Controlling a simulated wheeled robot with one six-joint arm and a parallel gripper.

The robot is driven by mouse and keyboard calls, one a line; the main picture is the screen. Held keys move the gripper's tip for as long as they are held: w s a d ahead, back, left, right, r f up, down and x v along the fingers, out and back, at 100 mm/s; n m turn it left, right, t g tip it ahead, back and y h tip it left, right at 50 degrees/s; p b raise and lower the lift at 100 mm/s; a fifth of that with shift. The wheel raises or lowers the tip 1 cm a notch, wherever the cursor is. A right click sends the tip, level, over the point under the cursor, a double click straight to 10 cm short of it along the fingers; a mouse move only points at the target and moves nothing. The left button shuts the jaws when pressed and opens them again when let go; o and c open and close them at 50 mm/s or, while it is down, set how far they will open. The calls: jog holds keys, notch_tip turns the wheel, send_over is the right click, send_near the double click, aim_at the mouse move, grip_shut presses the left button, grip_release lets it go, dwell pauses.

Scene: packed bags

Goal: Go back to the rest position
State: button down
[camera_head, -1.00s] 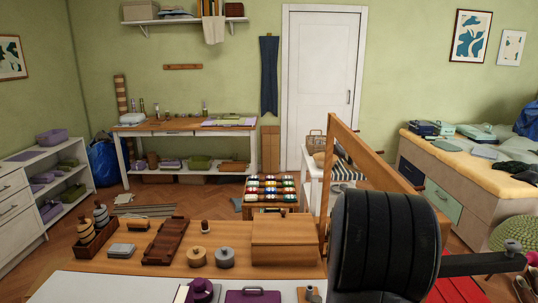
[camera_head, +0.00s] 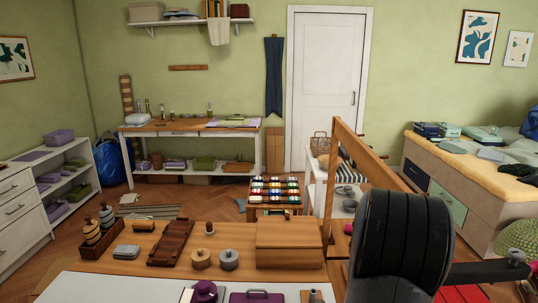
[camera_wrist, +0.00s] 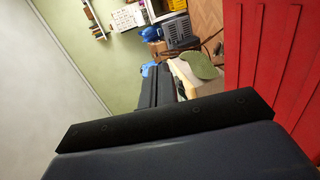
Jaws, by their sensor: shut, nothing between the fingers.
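My gripper (camera_wrist: 156,87) shows in the wrist view as two dark fingers lying close together, shut, with nothing between them. The dark wrist housing (camera_wrist: 180,155) fills the bottom of that view. The fingers point past a pale wall and a green wall towards the far part of the room, and I see them touching nothing. In the head view I cannot make out my gripper.
In the head view, a wooden table (camera_head: 160,238) with a wooden box (camera_head: 289,235) stands in front. Red slatted boards (camera_wrist: 272,75) fill the right of the wrist view. Wood floor shows behind the table.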

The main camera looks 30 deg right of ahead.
jog(key=w+a+f+h, duration=0.1)
jog(key=w+a, duration=0.4)
jog(key=a, duration=0.5)
jog(key=w+a+g+h+b, duration=0.1)
jog(key=w+a, duration=0.5)
jog(key=a, duration=0.4)
jog(key=w+a+f, duration=0.1)
jog(key=w+a, duration=0.4)
jog(key=a, duration=0.5)
jog(key=shift+w+a+f+g+h+b, duration=0.15)
jog(key=shift+w+f+g+h+b, duration=0.15)
jog(key=shift+w+f+h, duration=0.1)
jog(key=shift+r, duration=0.15)
